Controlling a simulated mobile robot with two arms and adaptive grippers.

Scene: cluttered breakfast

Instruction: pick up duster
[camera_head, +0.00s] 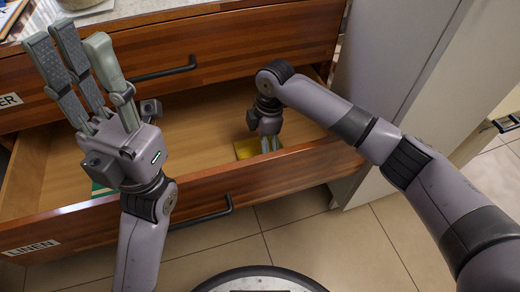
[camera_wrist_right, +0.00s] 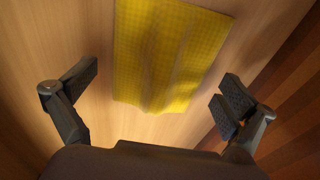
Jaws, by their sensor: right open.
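The duster is a yellow checked cloth (camera_wrist_right: 165,55) lying on the drawer floor in the right wrist view, with raised folds along its middle. In the head view only a small yellow part of it (camera_head: 246,150) shows beside my right gripper (camera_head: 270,144). My right gripper is open above the cloth inside the drawer; in the right wrist view its fingers (camera_wrist_right: 155,98) stand wide apart on both sides of the cloth. My left gripper (camera_head: 68,50) is raised at the left with its fingers up, spread and empty.
The open wooden drawer (camera_head: 300,158) is labelled LINEN. A green item (camera_head: 102,190) lies in it behind the front panel, partly hidden by my left arm. A closed drawer (camera_head: 220,45) sits above. A grey cabinet side (camera_head: 395,50) stands at the right. Tiled floor (camera_head: 340,235) is clear.

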